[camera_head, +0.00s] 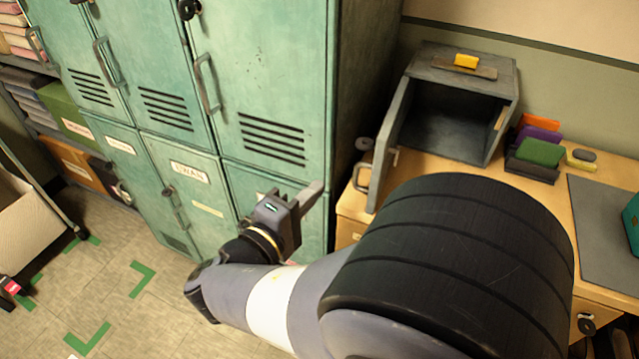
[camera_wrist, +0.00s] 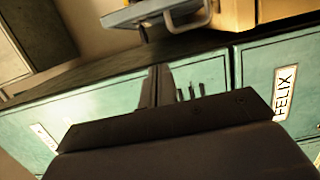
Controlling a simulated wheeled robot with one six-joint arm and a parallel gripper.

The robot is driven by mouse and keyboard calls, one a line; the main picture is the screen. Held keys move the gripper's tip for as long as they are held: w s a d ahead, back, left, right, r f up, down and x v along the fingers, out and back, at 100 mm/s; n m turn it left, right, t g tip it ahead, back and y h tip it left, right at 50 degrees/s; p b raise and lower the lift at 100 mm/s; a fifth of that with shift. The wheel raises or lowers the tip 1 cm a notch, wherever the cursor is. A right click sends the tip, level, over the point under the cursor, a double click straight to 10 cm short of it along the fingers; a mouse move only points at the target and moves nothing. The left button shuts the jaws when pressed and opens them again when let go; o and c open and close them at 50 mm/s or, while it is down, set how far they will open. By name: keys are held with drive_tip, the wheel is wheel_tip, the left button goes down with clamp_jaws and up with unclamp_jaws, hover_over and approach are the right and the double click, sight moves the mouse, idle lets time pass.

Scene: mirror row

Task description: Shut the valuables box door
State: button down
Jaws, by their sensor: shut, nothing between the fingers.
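The valuables box (camera_head: 460,100) is a dark grey metal box on the wooden desk, its front open and its inside dark. Its door (camera_head: 393,145) hangs wide open on the left side, swung out toward me, with a pale handle (camera_head: 363,176) on its outer face. In the wrist view, a blue-grey panel with a pale handle, which looks like this door (camera_wrist: 135,13), shows at the top. My gripper (camera_head: 313,193) is shut and empty, left of the door and apart from it, in front of the green lockers. Its fingers (camera_wrist: 157,84) also show in the wrist view.
Green lockers (camera_head: 215,85) stand close behind and left of my gripper. The desk (camera_head: 570,215) holds a card holder (camera_head: 535,158) and a grey mat (camera_head: 602,215) right of the box. A yellow object (camera_head: 466,61) lies on the box top. Open floor is at lower left.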

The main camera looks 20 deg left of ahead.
sight(358, 174)
drive_tip(key=shift+w+d+p, duration=0.3)
drive_tip(key=shift+w+d, duration=0.7)
drive_tip(key=shift+w, duration=0.3)
drive_tip(key=shift+w+d+p, duration=0.25)
drive_tip(key=shift+w+d, duration=0.8)
drive_tip(key=shift+w, duration=0.2)
drive_tip(key=shift+w+d+p, duration=0.3)
drive_tip(key=shift+w+d, duration=0.7)
drive_tip(key=shift+w, duration=0.3)
drive_tip(key=shift+d+f, duration=0.1)
drive_tip(key=shift+f, duration=0.05)
